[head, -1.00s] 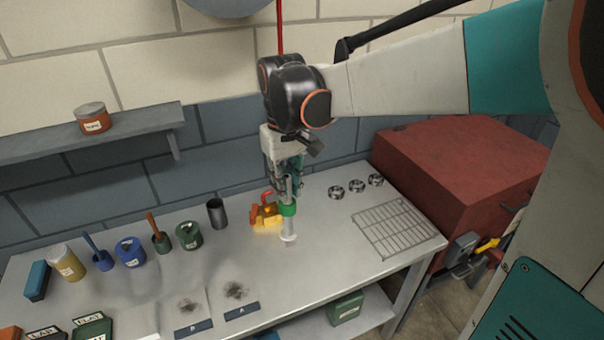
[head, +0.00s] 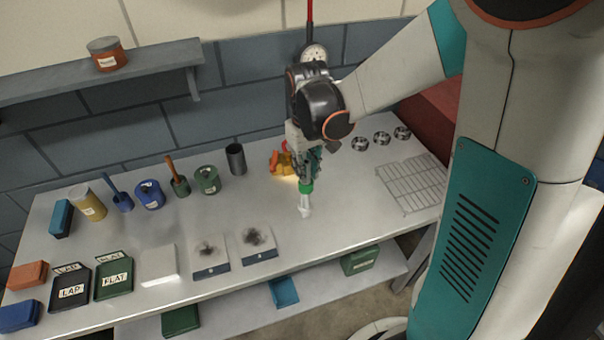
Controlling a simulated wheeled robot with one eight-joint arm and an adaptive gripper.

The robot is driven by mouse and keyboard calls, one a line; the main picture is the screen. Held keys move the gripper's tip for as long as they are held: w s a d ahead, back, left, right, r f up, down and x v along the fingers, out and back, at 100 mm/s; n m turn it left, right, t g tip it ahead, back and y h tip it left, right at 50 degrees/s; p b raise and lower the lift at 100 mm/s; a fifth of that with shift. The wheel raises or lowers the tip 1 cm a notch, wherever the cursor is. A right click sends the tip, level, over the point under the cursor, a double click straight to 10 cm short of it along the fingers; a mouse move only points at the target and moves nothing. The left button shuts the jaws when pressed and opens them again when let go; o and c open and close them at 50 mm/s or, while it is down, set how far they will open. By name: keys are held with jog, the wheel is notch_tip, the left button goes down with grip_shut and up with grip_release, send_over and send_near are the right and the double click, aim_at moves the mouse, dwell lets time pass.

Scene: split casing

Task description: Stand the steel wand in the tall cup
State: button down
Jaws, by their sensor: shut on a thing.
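My gripper (head: 306,176) points down over the bench, right of its middle. It is shut on the steel wand, which has a green collar and a pale shaft (head: 305,203) hanging below the fingers. The wand is nearly upright. I cannot tell whether its lower end touches the bench top. The tall cup (head: 236,159), a dark grey open cylinder, stands upright on the bench to the left of my gripper and farther back. Nothing shows sticking out of it.
An orange and yellow object (head: 282,160) sits close behind my gripper. A green pot (head: 207,180) stands left of the cup. Metal rings (head: 381,138) and a wire rack (head: 411,184) lie to the right. Bench between the wand and the white pads (head: 257,242) is clear.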

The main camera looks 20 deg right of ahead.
aim_at(306, 190)
jog(key=shift+f+b, duration=0.35)
jog(key=shift+f, duration=1.95)
jog(key=shift+f, duration=0.2)
jog(key=c, duration=1.5)
grip_release()
jog(key=shift+r, duration=0.2)
